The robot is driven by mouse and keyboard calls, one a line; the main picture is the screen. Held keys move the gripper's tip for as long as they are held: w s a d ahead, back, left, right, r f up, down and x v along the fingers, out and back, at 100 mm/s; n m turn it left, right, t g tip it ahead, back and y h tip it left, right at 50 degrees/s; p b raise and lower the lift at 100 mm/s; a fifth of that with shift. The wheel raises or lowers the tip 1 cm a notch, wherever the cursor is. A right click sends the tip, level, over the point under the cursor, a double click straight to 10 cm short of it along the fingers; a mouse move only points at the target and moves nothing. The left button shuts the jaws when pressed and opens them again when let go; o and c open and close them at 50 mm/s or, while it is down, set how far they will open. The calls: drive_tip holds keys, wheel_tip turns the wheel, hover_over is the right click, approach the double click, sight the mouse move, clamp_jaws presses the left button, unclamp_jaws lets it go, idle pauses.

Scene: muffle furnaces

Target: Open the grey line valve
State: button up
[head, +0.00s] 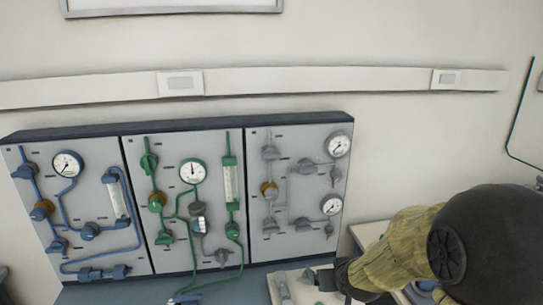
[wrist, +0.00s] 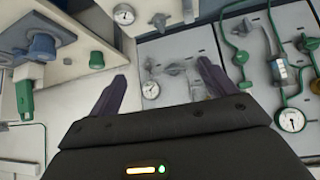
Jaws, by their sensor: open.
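The grey line panel (head: 290,195) is the right-hand third of the wall board. It carries several grey valve handles, among them an upper-left one (head: 270,152), an upper-middle one (head: 306,166) and a lower one (head: 303,224). Which one the task means I cannot tell. In the wrist view, the grey panel (wrist: 185,50) lies beyond my gripper (wrist: 160,85), with a grey handle (wrist: 175,69) showing between the fingers. My gripper is open and empty, apart from the handles. In the head view, my arm is at lower right and the fingertips are hard to make out.
The blue line panel (head: 80,205) and green line panel (head: 170,240) stand left of the grey one. Gauges (head: 339,145) sit on the grey panel, with a brass-coloured knob (head: 269,189) at its left. A pale box with a green button (wrist: 96,60) is close to the left finger.

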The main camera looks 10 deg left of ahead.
sight(272, 157)
drive_tip(key=w+a+r+t+y, duration=0.2)
drive_tip(key=w+a+r+t, duration=0.3)
drive_tip(key=w+a+t, duration=0.1)
drive_tip(key=w+a+r+n+t+y, duration=0.1)
drive_tip(key=w+a+r+t+y, duration=0.2)
drive_tip(key=w+a+r+t, duration=0.3)
drive_tip(key=w+a+t, duration=0.1)
drive_tip(key=w+a, duration=0.1)
drive_tip(key=w, duration=0.3)
drive_tip(key=shift+w+a+r+p, duration=0.15)
drive_tip(key=shift+w+a+p, duration=0.05)
drive_tip(key=shift+a+p, duration=0.2)
drive_tip(key=p+x, duration=0.7)
drive_tip(key=x, duration=1)
drive_tip(key=shift+w+r, duration=0.1)
drive_tip(key=shift+r, duration=0.2)
drive_tip(key=c, duration=1)
